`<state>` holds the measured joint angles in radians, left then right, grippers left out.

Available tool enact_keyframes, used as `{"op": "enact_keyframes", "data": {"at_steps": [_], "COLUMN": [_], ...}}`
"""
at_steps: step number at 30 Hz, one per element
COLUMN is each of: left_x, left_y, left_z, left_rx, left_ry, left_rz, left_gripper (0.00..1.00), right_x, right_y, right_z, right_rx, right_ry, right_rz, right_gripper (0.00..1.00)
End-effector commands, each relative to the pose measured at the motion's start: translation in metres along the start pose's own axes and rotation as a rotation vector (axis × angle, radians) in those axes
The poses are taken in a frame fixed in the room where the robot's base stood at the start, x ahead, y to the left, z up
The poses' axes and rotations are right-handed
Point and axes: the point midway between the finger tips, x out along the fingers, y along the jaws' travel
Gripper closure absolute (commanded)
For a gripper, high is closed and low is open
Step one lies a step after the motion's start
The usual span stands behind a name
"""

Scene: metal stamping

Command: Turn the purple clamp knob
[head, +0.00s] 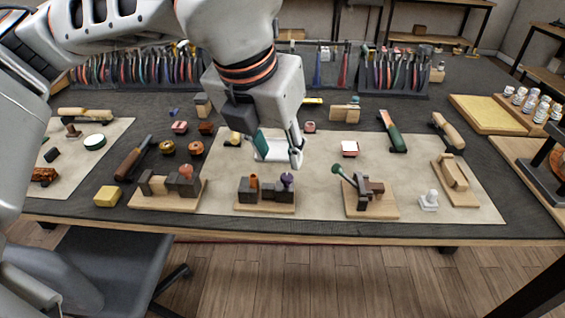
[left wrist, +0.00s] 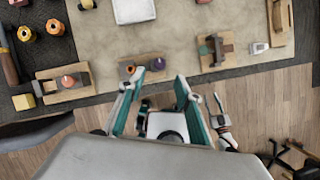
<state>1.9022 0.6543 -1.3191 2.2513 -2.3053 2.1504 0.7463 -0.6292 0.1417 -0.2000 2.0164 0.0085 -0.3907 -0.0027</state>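The purple clamp knob (head: 287,178) stands on a dark clamp on the middle wooden board (head: 264,208), right of an orange knob (head: 254,181). In the left wrist view, the purple knob (left wrist: 158,63) shows just beyond the fingertips, with the orange knob (left wrist: 130,69) beside it. My left gripper (head: 280,152) points down and is open, its teal-lined fingers apart. In the head view it hangs above and behind the purple knob, apart from it. The fingers also show in the left wrist view (left wrist: 153,88), with nothing between their tips.
A clamp board with a red knob (head: 186,172) stands to the left, and one with a green-handled lever (head: 344,175) to the right. A white square piece (head: 270,152) lies behind the middle clamp. Bare mat (head: 222,195) separates the boards.

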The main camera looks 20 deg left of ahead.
Motion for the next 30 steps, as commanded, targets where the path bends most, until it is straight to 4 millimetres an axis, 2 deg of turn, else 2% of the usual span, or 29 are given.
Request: {"op": "enact_keyframes", "data": {"at_steps": [3, 9, 30], "left_x": [-0.021, -0.04, -0.043], "left_y": [0.0, 0.0, 0.0], "left_z": [0.001, 0.001, 0.0], "left_rx": [-0.001, -0.001, -0.001], "left_ry": [-0.003, -0.001, 0.001], "left_rz": [0.0, 0.0, 0.0], "left_gripper": [0.66, 0.66, 0.66], "right_x": [0.0, 0.0, 0.001], "right_y": [0.0, 0.0, 0.0], "right_z": [0.001, 0.001, -0.002], "right_rx": [0.001, 0.001, 0.003], "right_ry": [-0.001, -0.001, 0.003], "right_rz": [0.0, 0.0, 0.002], "right_gripper": [0.66, 0.66, 0.66]}}
